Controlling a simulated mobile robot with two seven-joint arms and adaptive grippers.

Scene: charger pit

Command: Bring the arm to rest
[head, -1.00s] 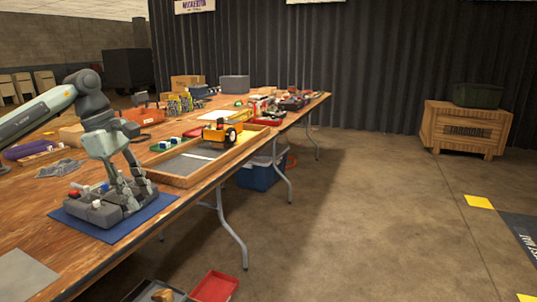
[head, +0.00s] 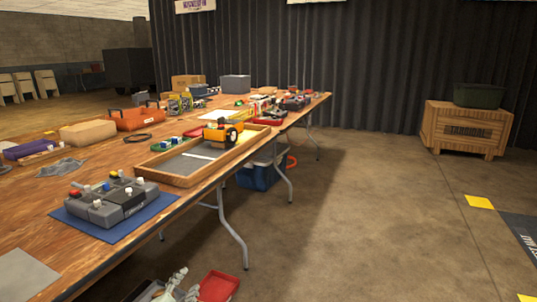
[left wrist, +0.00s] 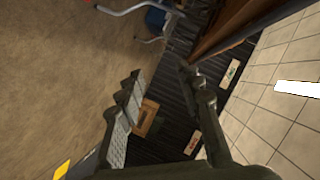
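My left gripper (head: 187,282) is low at the bottom edge of the head view, beside the table's front edge and near a red bin. In the left wrist view my left gripper (left wrist: 160,82) has its two fingers spread apart with nothing between them. The rest of my left arm is out of the head view. My right gripper is not in view. A dark grey charger block (head: 112,203) with several coloured knobs or cells sits on a blue mat (head: 140,222) on the wooden table (head: 105,161). The gripper is well clear of it.
A wooden tray (head: 181,181) with an orange wheeled robot (head: 222,133) stands on the table. The red bin (head: 218,286) is at floor level below. A blue cooler (head: 257,176) is under the table. A wooden crate (head: 464,129) stands far right. The floor between is clear.

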